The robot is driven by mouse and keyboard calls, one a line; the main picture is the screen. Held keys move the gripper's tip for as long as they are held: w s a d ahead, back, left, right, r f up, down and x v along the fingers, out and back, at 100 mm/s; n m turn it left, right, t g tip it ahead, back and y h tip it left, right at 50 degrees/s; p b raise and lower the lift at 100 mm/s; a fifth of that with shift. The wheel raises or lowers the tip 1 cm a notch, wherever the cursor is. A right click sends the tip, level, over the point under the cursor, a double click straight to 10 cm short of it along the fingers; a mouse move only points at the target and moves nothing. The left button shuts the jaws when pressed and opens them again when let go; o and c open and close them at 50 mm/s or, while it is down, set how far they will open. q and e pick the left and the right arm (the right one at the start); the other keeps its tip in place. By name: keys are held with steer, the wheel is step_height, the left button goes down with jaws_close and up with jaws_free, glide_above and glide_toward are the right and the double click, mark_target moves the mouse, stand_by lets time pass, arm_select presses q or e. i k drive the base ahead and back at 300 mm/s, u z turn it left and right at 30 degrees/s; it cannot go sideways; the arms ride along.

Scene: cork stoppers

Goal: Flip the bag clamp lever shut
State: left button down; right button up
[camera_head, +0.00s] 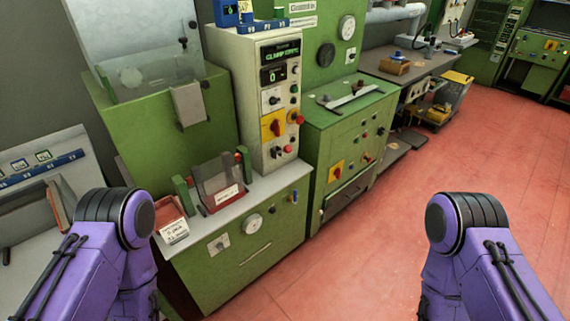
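A clear-sided holder (219,186) with a red lower edge and a white label stands on the grey top of a green cabinet. Green posts flank it, and small red knobs (241,153) show at its right post. This may be the bag clamp, but I cannot tell its lever or the lever's position for certain. A control box (265,95) behind it has a lit green display, whose text is too small to read surely. My purple arms show at the lower left and lower right. Neither gripper is in view.
A red bin (172,219) with a white label sits left of the holder. A green machine (345,135) stands to the right, with a dark workbench (420,68) beyond. The red floor (400,220) is open at centre right. A grey panel unit (45,165) stands at left.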

mark_target(287, 148)
steer(key=k, duration=0.4)
steer(key=z, duration=0.9)
steer(key=i, duration=1.4)
steer(key=u, duration=0.7)
steer(key=i, duration=0.4)
steer(key=u, duration=0.45)
